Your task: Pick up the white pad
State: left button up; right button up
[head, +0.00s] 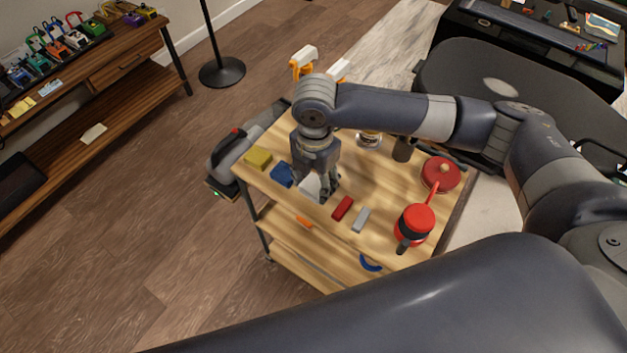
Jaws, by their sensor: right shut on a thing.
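The white pad (310,187) lies at the front part of the wooden cart's top (386,190), between a blue pad and a red block. My right gripper (326,194) points down at it and is shut on it. The gripper hides part of the pad, and I cannot tell whether the pad is clear of the cart top. My left gripper is not in view.
A yellow block (258,159) and the blue pad (282,175) lie to the left. Lower shelves hold orange and blue items.

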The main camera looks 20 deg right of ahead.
jog(key=s+a+r+b, duration=0.1)
jog(key=s, duration=1.3)
jog(key=shift+s+r, duration=0.15)
jog(key=shift+s, duration=0.2)
jog(key=shift+a, duration=0.1)
jog(key=shift+o, duration=1.1)
jog(key=c, duration=0.4)
jog(key=shift+o, duration=0.2)
jog(key=shift+w, duration=0.1)
